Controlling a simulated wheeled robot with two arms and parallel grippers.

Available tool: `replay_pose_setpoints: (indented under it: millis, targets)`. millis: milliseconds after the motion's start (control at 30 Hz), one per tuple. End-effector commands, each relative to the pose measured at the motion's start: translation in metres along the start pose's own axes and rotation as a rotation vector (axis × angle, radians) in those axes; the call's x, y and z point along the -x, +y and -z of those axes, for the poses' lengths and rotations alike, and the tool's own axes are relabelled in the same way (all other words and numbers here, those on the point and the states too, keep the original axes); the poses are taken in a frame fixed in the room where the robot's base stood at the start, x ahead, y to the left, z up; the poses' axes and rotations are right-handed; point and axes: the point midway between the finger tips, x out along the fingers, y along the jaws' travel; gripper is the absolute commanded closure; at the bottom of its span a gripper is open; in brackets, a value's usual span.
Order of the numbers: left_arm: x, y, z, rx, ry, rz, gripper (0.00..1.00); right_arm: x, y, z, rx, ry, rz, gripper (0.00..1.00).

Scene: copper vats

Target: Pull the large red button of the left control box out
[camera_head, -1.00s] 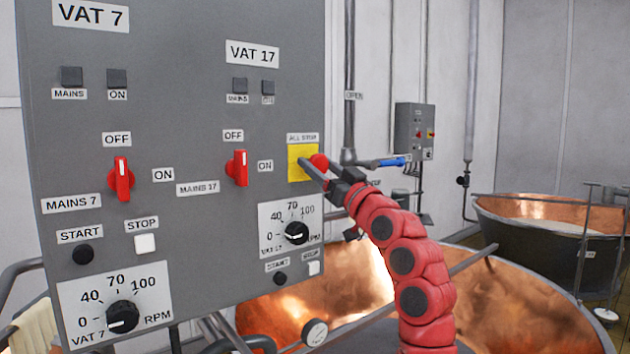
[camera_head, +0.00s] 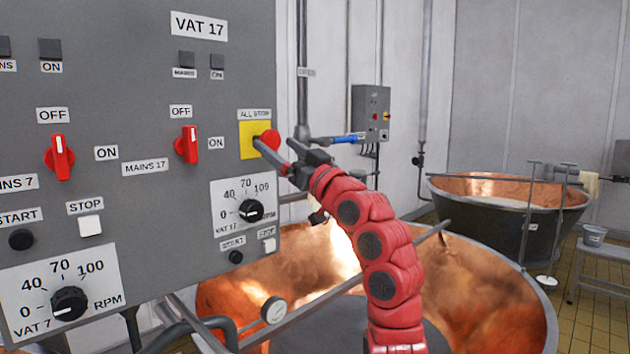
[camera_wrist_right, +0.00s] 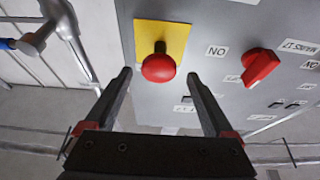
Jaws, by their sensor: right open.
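The left control box (camera_head: 120,215) is a large grey panel with labels, switches and dials. Its large red button (camera_head: 269,139) sticks out of a yellow plate (camera_head: 246,149) under the "ALL STOP" label, at the panel's right side. My right gripper (camera_head: 270,146) is at this button, with one finger crossing in front of the yellow plate. In the right wrist view, the round red button (camera_wrist_right: 158,68) shows between the two spread, open fingertips (camera_wrist_right: 160,74), with a gap on either side. How deep the button sits between the fingers I cannot tell. My left gripper is not in view.
Red rotary switches (camera_head: 188,145) and the VAT 17 dial (camera_head: 250,210) sit near the button. A copper vat (camera_head: 470,290) stands below. A smaller control box (camera_head: 368,112) hangs on the back wall.

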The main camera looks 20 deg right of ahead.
Motion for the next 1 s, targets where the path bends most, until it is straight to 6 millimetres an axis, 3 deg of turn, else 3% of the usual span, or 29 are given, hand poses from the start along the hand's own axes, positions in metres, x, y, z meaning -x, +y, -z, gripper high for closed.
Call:
replay_pose_setpoints:
  millis: [33, 300, 500, 700, 1000]
  targets:
    - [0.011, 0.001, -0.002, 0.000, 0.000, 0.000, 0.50, 0.016, 0.003, -0.006, 0.004, 0.001, -0.004, 0.12]
    - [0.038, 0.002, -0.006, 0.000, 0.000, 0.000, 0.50, 0.089, 0.002, -0.006, 0.005, -0.002, -0.005, 0.12]
    - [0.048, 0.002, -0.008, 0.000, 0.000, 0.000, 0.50, 0.127, 0.002, -0.003, 0.002, -0.001, -0.004, 0.12]
    - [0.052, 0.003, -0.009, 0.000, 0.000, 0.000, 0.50, 0.143, 0.001, -0.002, 0.000, -0.003, -0.001, 0.12]
    - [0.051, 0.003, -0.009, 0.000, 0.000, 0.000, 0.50, 0.143, 0.001, -0.001, -0.001, -0.003, -0.001, 0.12]
